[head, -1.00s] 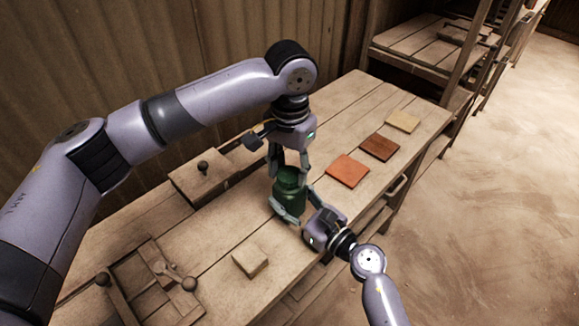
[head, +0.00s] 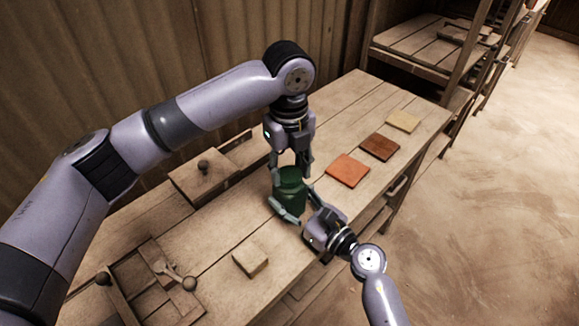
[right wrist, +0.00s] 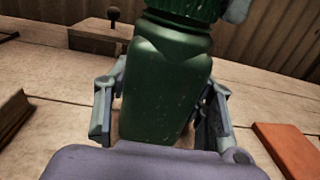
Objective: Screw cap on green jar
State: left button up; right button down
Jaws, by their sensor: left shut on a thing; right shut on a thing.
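The green jar (head: 289,198) stands upright on the wooden table. It fills the middle of the right wrist view (right wrist: 165,85). The green cap (head: 290,174) sits at the top of the jar; its ribbed edge shows in the right wrist view (right wrist: 188,8). My left gripper (head: 290,166) points down from above and is shut on the cap. My right gripper (head: 296,207) comes in from the front right and is shut around the jar's body. I cannot tell how far the cap is threaded.
Orange (head: 348,170), brown (head: 380,147) and cream (head: 403,121) tiles lie right of the jar. A small pale block (head: 250,262) lies in front. A wooden box with a knob (head: 203,180) stands behind left. A wooden tray (head: 150,285) with a tool is at the front left.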

pick_arm(q)
jog(key=m, duration=1.5)
jog(key=o, duration=0.8)
notch_tip(320, 180, up, 12)
pick_arm(e)
jog(key=c, duration=0.6)
grip_release()
jog(key=shift+c, duration=0.2)
